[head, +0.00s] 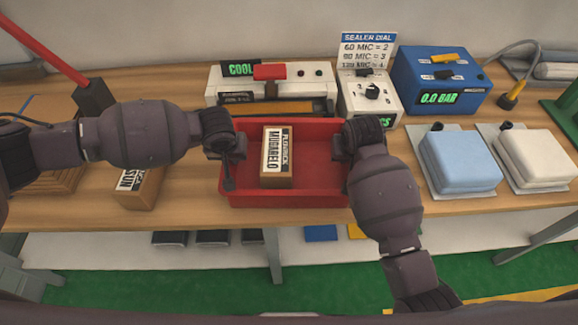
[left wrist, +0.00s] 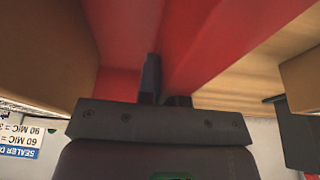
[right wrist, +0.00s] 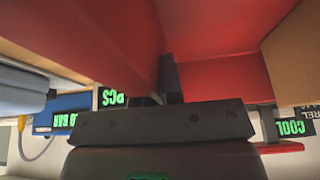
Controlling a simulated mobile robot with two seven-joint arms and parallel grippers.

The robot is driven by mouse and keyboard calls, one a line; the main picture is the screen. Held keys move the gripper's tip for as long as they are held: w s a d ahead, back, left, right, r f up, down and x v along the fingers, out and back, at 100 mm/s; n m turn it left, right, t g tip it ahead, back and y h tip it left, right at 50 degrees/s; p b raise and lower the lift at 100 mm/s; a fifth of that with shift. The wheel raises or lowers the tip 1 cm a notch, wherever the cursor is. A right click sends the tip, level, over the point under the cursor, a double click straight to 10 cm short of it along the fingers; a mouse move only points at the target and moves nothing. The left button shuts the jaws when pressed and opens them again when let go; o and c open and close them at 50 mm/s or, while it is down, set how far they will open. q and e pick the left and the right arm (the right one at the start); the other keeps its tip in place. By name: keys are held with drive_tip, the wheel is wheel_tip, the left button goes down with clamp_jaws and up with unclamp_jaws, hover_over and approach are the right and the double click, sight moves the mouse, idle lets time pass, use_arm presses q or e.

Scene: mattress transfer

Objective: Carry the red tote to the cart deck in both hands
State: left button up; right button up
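The red tote (head: 318,178) stands on the wooden bench near its front edge. A brown box with a white label (head: 277,157) stands inside it on the left. My left gripper (head: 232,165) is at the tote's left wall; in the left wrist view its fingers (left wrist: 163,85) straddle the red wall closely and look shut on it. My right gripper (head: 343,152) is at the right wall; in the right wrist view its fingers (right wrist: 164,85) also straddle the wall. Its fingertips are largely hidden by the hand in the head view. The cart deck is not in view.
A white sealer (head: 308,83) and a dial box (head: 372,95) stand close behind the tote. A blue gauge box (head: 441,85) is at back right. Blue (head: 460,158) and white (head: 537,155) pads lie right. Another brown box (head: 140,188) sits left. Green floor lies in front.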

use_arm(q)
drive_tip(key=shift+r, duration=0.2)
clamp_jaws()
use_arm(e)
drive_tip(key=shift+w+r, duration=0.1)
drive_tip(key=shift+r, duration=0.1)
clamp_jaws()
